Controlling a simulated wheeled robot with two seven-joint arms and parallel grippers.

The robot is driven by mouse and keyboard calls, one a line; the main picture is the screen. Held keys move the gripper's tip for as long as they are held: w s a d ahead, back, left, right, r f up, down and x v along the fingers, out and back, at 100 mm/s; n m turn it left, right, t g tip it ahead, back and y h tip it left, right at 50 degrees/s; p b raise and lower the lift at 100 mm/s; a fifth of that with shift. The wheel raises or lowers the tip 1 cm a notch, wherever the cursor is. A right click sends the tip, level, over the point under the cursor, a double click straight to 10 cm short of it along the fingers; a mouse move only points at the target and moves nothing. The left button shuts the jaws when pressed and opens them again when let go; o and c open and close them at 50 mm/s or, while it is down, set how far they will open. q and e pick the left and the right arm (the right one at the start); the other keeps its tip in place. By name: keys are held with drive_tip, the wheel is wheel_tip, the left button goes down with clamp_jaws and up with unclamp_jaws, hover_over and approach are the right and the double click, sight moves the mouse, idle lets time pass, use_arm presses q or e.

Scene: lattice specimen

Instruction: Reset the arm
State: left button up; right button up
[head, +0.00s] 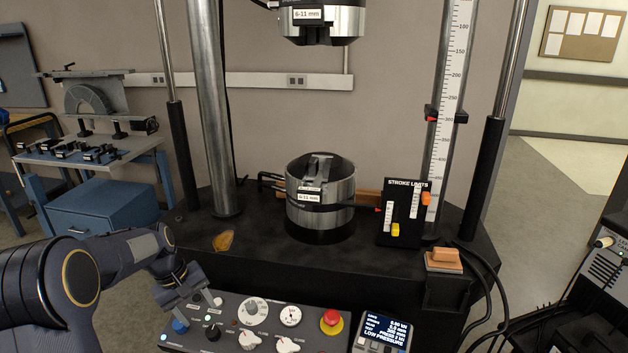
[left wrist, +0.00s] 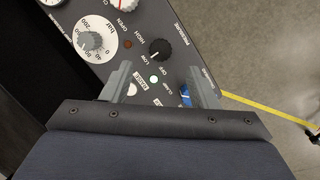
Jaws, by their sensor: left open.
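My left arm comes in from the left in the head view, and its gripper (head: 190,304) is above the left end of the grey control panel (head: 228,305). In the left wrist view the two grey fingers of the left gripper (left wrist: 161,84) are spread apart with nothing held between them. Beyond them are the panel, a black knob (left wrist: 160,49), a lit white-green lamp and a blue knob (left wrist: 186,94), partly covered by the right finger. I cannot tell whether the fingers touch the panel. My right gripper is not in view.
The testing machine has a lower steel grip (head: 320,213), an upper grip (head: 322,22) and steel columns. A red emergency button (head: 331,320) and a small display (head: 384,330) are right of the dials. A yellowish piece (head: 223,241) lies on the black base (head: 262,252).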

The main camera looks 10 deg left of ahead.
use_arm(q)
drive_tip(key=s+d+r+m+t, duration=0.1)
drive_tip(key=s+d+r+m, duration=0.2)
drive_tip(key=s, duration=0.4)
drive_tip(key=s+d+r+t+h, duration=0.1)
drive_tip(key=s+d+r, duration=0.2)
drive_tip(key=s+r, duration=0.25)
drive_tip(key=s+d+r+m+t, duration=0.1)
drive_tip(key=s+d+r+m, duration=0.15)
drive_tip(key=s, duration=0.45)
drive_tip(key=s+d+f+m+t, duration=0.1)
drive_tip(key=s+d, duration=0.3)
drive_tip(key=s, duration=0.4)
drive_tip(key=shift+s+d+f+m+t, duration=0.3)
drive_tip(key=shift+s+d+f+m, duration=0.1)
drive_tip(key=shift+f, duration=0.1)
